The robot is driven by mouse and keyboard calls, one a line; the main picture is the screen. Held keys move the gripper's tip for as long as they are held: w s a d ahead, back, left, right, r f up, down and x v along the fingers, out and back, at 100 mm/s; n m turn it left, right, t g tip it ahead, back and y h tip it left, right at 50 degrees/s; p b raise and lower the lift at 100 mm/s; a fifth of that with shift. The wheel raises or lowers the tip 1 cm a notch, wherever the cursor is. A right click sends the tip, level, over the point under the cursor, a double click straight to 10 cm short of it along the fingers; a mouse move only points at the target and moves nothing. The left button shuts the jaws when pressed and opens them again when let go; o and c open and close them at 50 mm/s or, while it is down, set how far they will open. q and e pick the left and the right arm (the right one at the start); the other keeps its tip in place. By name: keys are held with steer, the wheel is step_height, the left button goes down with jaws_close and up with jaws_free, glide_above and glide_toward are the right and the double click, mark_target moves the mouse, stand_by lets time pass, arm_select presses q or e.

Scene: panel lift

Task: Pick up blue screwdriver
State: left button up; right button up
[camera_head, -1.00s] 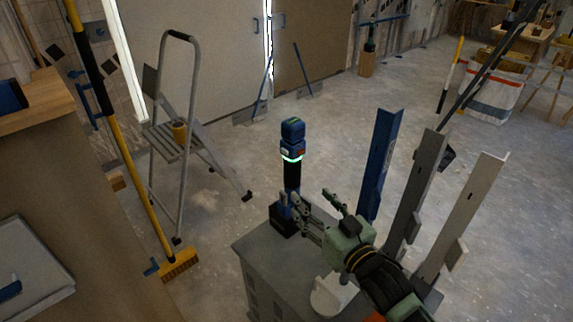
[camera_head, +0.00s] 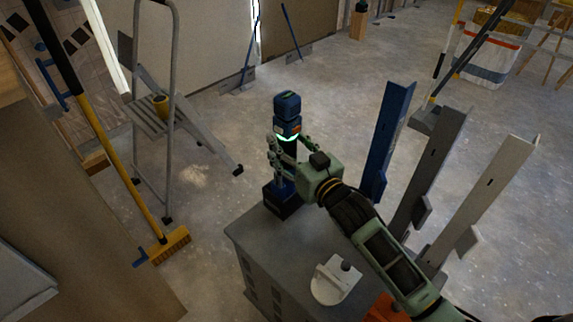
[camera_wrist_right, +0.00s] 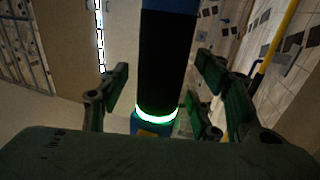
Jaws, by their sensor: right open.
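The blue screwdriver (camera_head: 287,105) stands upright in a dark blue base (camera_head: 283,200) on the grey cabinet. It has a blue top, a black grip and a glowing green-white ring. My right gripper (camera_head: 285,158) is open at the grip, with its fingers on either side of it. In the right wrist view the black grip (camera_wrist_right: 163,55) stands between the spread fingers of the gripper (camera_wrist_right: 160,95), with gaps visible on both sides. My left gripper is not in view.
The grey cabinet (camera_head: 290,250) also bears a white object (camera_head: 333,283) and an orange one (camera_head: 385,308). Blue, dark and pale upright panels (camera_head: 388,140) stand just right of it. A stepladder (camera_head: 170,110) and yellow broom (camera_head: 170,245) stand at left.

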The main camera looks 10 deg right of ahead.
steer(key=shift+w+a, duration=0.15)
steer(key=shift+w, duration=0.25)
jaws_close()
stand_by(0.4)
steer(key=shift+r, duration=0.3)
